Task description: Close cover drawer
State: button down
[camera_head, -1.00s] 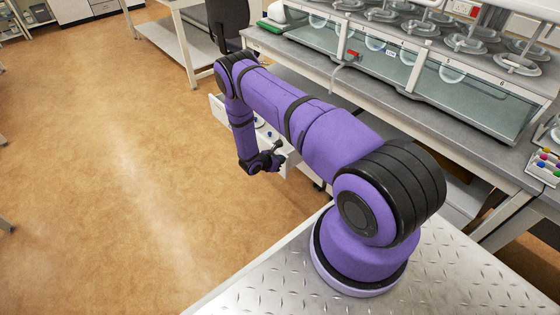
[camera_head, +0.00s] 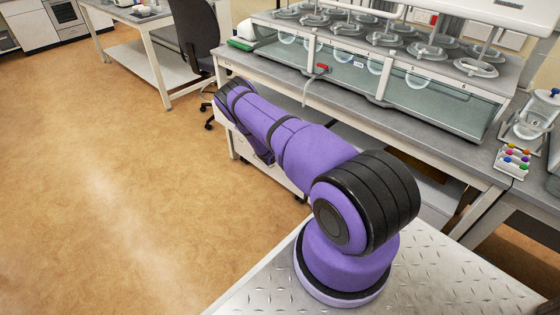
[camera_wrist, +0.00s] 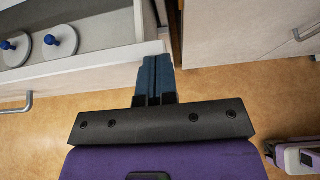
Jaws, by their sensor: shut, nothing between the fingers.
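In the wrist view the cover drawer (camera_wrist: 72,71) stands open at the left. It holds two round white covers with blue knobs (camera_wrist: 60,41). Its pale front carries a metal handle (camera_wrist: 15,106). My gripper (camera_wrist: 156,60) is shut and empty, its dark blue fingers together. The fingertips are by the drawer's right front corner; I cannot tell whether they touch it. In the head view my own arm hides the gripper and most of the drawer.
A pale cabinet front with a handle (camera_wrist: 306,34) is at the right in the wrist view. The lab bench (camera_head: 350,103) carries a glass-fronted apparatus (camera_head: 385,75). A dark chair (camera_head: 198,38) stands beyond my arm. The floor (camera_head: 110,175) at left is clear.

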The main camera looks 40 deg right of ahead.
jog(key=d, duration=0.7)
jog(key=shift+w+d, duration=0.1)
